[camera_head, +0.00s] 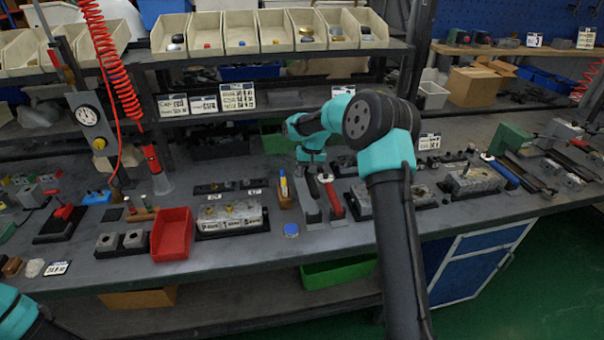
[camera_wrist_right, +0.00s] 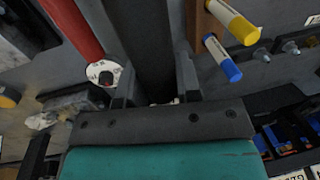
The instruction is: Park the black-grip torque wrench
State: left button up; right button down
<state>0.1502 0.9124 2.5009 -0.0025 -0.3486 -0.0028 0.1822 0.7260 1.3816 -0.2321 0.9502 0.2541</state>
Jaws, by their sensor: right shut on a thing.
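The black-grip torque wrench (camera_head: 312,186) lies on the bench in the head view, just left of a red-grip wrench (camera_head: 331,195). My right gripper (camera_head: 313,168) is at its far end, pointing down. In the right wrist view the dark grip (camera_wrist_right: 148,35) runs between the two fingers, and my right gripper (camera_wrist_right: 153,88) is shut on it. The red grip (camera_wrist_right: 74,26) lies close beside it on the left there. The gripper hides part of the wrench. My left arm shows only at the bottom left corner; its gripper is out of view.
A wooden block (camera_head: 285,200) with yellow and blue markers (camera_wrist_right: 222,57) stands close beside the gripper. A grey valve block (camera_head: 230,216), a red bin (camera_head: 171,235) and a blue round cap (camera_head: 291,230) are nearby. The bench front around the cap is clear.

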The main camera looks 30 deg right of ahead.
dwell(0.3)
jog(key=shift+f, duration=4.45)
jog(key=c, duration=0.7)
grip_release()
jog(key=shift+c, duration=0.2)
notch_tip(320, 180, up, 17)
jog(key=s+d, duration=0.1)
jog(key=d, duration=0.1)
jog(key=shift+d, duration=0.2)
jog(key=shift+s, duration=0.1)
